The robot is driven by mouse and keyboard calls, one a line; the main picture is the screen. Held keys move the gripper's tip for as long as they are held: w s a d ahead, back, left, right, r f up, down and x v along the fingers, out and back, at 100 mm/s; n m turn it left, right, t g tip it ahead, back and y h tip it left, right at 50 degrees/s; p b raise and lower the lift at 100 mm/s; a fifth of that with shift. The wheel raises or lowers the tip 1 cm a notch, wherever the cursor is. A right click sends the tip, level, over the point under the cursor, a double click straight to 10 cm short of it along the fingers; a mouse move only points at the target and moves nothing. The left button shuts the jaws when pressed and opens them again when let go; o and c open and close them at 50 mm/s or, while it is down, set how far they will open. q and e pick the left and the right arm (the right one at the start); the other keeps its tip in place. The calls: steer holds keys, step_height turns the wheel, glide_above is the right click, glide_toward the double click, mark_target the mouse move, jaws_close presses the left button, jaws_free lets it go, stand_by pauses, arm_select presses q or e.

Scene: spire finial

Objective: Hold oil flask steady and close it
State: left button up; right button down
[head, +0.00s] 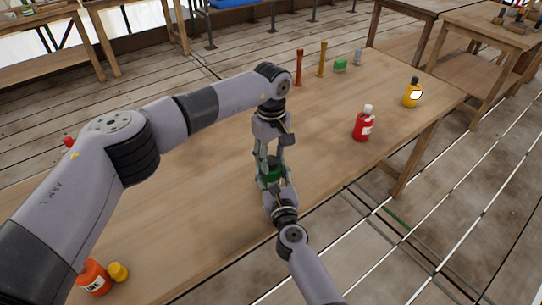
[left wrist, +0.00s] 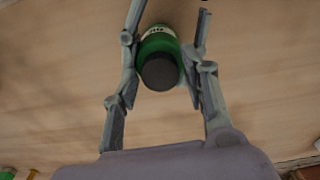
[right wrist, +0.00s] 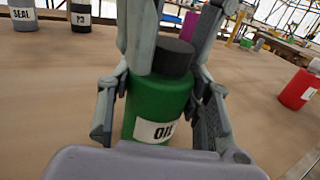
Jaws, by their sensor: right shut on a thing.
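The green oil flask (right wrist: 160,105) stands upright with its label facing the right wrist camera. A dark cap (right wrist: 174,56) sits at its top; whether it is tightened cannot be told. My right gripper (right wrist: 162,100) is shut on the flask body, with a finger at each side. My left gripper (left wrist: 168,50) points down from above. Its fingers are spread on either side of the cap (left wrist: 160,72) and look open. In the head view the flask (head: 270,173) is largely hidden between the two grippers.
A red bottle (head: 362,125) and a yellow bottle (head: 412,93) stand toward the right of the table (head: 210,215). An orange bottle (head: 94,278) and a yellow piece (head: 118,271) are at the near left. Red (head: 299,67) and brown (head: 322,58) posts stand at the back.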

arm_select(q)
steer(key=shift+o, duration=0.7)
steer(key=shift+r, duration=2.25)
steer(key=shift+c, duration=0.3)
